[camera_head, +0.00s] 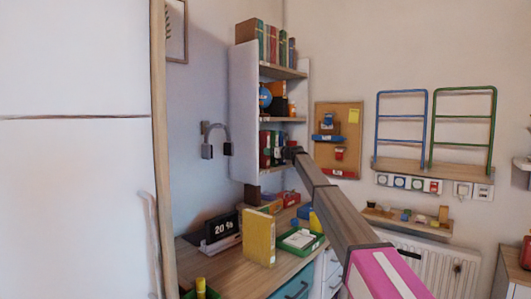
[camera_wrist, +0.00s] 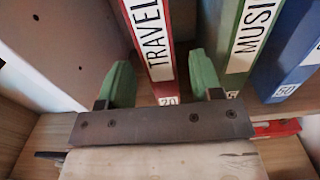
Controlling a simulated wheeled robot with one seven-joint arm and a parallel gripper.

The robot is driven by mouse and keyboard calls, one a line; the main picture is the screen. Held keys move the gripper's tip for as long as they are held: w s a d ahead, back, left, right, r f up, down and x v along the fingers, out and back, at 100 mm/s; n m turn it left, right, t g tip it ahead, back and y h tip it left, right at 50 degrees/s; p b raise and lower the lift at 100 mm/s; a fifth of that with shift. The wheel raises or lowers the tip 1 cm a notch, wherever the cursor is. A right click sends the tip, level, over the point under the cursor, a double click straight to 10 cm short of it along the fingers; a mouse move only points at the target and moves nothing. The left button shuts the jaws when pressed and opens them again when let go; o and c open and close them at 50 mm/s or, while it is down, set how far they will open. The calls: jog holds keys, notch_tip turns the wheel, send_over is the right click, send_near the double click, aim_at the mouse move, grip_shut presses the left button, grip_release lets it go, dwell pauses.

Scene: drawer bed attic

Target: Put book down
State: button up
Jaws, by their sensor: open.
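A red book with a white "TRAVEL" label (camera_wrist: 152,40) stands upright on a wooden shelf in the wrist view. My gripper (camera_wrist: 160,78) is open, with one green finger on each side of the red book's lower spine. I cannot tell whether the fingers touch it. In the head view, my gripper (camera_head: 292,155) reaches the lower compartment of the wall shelf, where the red book (camera_head: 265,149) stands at the left. My arm hides part of this compartment.
A green "MUSIC" book (camera_wrist: 245,45) and a blue book (camera_wrist: 289,52) stand right of the red book. A shelf side wall (camera_wrist: 75,45) is at the left. Below, the desk (camera_head: 220,272) holds a clock (camera_head: 221,228), a yellow book (camera_head: 259,238) and a green tray (camera_head: 300,246).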

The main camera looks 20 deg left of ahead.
jog(key=v, duration=0.6)
jog(key=shift+s+d, duration=0.15)
jog(key=shift+d, duration=0.05)
